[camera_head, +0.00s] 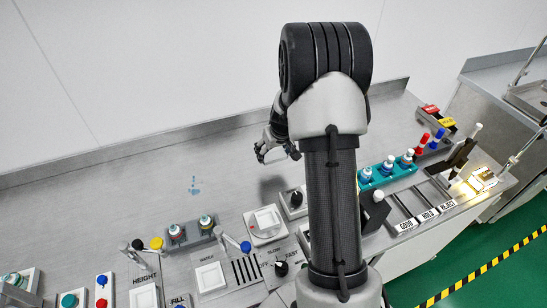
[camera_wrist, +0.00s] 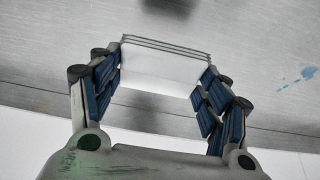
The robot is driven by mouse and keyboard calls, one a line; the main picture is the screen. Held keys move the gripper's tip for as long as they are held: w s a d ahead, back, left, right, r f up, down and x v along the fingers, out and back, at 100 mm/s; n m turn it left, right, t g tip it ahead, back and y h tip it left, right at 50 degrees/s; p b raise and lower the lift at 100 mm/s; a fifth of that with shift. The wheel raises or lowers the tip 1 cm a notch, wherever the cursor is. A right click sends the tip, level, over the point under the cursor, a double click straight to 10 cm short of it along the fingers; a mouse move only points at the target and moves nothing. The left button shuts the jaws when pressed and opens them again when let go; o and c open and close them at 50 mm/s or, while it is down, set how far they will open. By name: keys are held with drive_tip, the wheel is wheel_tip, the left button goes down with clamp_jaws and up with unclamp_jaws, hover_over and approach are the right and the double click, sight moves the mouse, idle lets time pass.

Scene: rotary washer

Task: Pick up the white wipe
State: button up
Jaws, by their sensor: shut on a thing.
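My gripper (camera_head: 265,152) is raised over the back middle of the steel bench in the head view. In the wrist view, my gripper (camera_wrist: 160,85) is shut on the white wipe (camera_wrist: 158,68), a flat white piece with thin layered edges held between the two blue-padded fingers. The wipe appears off the bench surface.
A small blue spill (camera_head: 194,186) marks the bench, left of my gripper. It also shows in the wrist view (camera_wrist: 298,78). A teal rack of vials (camera_head: 387,172) stands right of my arm. Knobs, levers and white pads line the front. The back left bench is clear.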

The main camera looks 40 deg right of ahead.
sight(273, 153)
wheel_tip(273, 153, up, 13)
drive_tip(key=p, duration=0.3)
drive_tip(key=shift+f, duration=0.1)
drive_tip(key=shift+o, duration=1.3)
drive_tip(key=c, duration=0.4)
